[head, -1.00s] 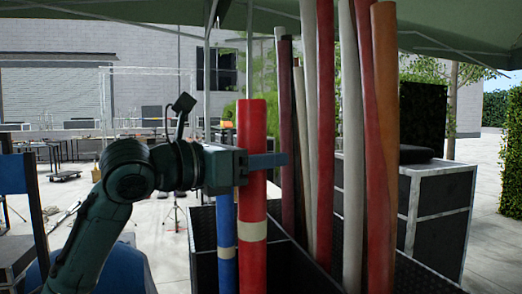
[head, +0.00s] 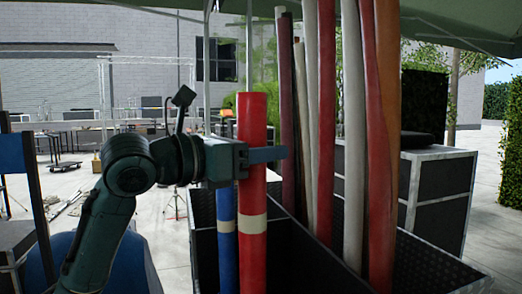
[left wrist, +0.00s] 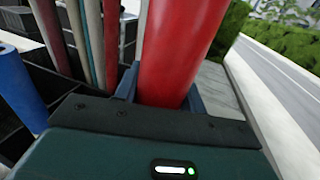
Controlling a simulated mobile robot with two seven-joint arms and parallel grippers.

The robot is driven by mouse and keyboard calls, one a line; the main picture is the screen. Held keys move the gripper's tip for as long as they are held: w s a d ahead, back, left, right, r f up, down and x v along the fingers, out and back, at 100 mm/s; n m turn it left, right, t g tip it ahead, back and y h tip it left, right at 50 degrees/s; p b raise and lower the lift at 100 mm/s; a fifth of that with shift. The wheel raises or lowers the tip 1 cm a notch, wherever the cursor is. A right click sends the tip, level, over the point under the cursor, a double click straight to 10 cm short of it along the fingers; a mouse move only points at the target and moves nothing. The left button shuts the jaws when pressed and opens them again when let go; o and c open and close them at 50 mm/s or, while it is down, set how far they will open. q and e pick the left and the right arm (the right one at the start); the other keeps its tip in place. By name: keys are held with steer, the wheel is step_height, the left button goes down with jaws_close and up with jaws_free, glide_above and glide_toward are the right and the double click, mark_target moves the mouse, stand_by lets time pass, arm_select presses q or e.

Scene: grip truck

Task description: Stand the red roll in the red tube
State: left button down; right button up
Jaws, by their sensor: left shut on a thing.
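The red roll (head: 252,180), with a cream band low on it, stands upright in my left gripper (head: 266,155). The gripper's fingers are shut around it above the band. The roll also shows in the left wrist view (left wrist: 178,55), between the fingers (left wrist: 158,90). Its lower end runs off the bottom of the head view. I cannot make out the red tube as a separate thing, nor whether the roll's end is inside it. My right gripper is not in view.
A blue roll (head: 227,255) with a cream band stands close at the red roll's left. A black bin (head: 298,245) lies around and to the right, with several tall red, white and brown poles (head: 325,130). A black case (head: 440,185) stands behind at the right.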

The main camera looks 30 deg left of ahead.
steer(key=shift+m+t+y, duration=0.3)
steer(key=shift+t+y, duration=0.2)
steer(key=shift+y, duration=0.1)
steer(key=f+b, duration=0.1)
steer(key=b, duration=0.2)
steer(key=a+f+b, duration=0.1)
steer(key=b, duration=0.2)
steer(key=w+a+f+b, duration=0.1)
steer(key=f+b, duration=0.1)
steer(key=b, duration=0.1)
stand_by(0.7)
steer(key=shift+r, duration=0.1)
